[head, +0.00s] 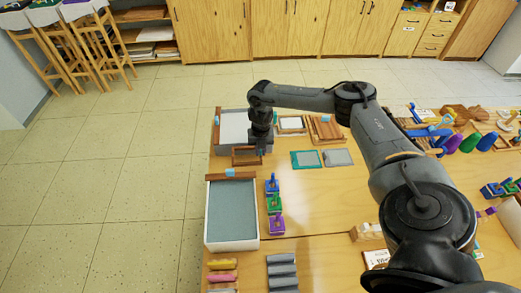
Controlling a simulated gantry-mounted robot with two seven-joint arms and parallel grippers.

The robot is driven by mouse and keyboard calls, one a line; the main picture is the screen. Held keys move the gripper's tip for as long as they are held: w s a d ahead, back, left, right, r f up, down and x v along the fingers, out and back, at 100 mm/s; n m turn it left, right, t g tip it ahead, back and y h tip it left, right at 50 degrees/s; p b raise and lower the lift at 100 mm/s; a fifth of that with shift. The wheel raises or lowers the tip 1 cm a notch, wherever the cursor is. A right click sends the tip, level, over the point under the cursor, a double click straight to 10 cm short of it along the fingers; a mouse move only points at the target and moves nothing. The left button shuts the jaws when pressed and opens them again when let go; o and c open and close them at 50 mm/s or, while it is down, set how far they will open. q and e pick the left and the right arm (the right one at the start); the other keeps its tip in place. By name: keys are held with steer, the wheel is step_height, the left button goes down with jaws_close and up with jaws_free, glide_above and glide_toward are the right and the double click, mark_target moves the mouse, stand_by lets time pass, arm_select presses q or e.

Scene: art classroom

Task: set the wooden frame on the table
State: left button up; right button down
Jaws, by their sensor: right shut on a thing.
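The wooden frame (240,161) is a small, dark brown, open rectangle. My right gripper (261,151) points down and is shut on the right end of the frame. The frame is at the left side of the wooden table (320,205), between two shallow trays. I cannot tell whether it touches the table or hangs just above it. The arm hides part of the table's right side. My left gripper is not in view.
A grey tray (233,152) lies behind the frame; a white-walled tray (207,222) lies in front. Blue, green and purple tools (275,204) stand to the right of the front tray. Teal-framed (305,159) and grey (338,157) panels lie farther right. The table's middle is clear.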

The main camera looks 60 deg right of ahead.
step_height(320, 180, down, 2)
steer(key=shift+f+b, duration=0.1)
steer(key=shift+b, duration=0.65)
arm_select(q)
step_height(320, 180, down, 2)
arm_select(e)
steer(key=shift+r, duration=0.2)
arm_select(q)
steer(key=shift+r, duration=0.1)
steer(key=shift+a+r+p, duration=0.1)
steer(key=shift+p, duration=0.25)
arm_select(e)
steer(key=shift+w+f, duration=0.1)
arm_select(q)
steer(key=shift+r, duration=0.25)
arm_select(e)
steer(key=shift+f, duration=0.1)
steer(key=shift+f, duration=0.25)
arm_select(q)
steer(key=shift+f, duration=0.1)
arm_select(e)
steer(key=shift+f, duration=0.25)
arm_select(q)
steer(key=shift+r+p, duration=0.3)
steer(key=shift+p, duration=0.15)
stand_by(0.5)
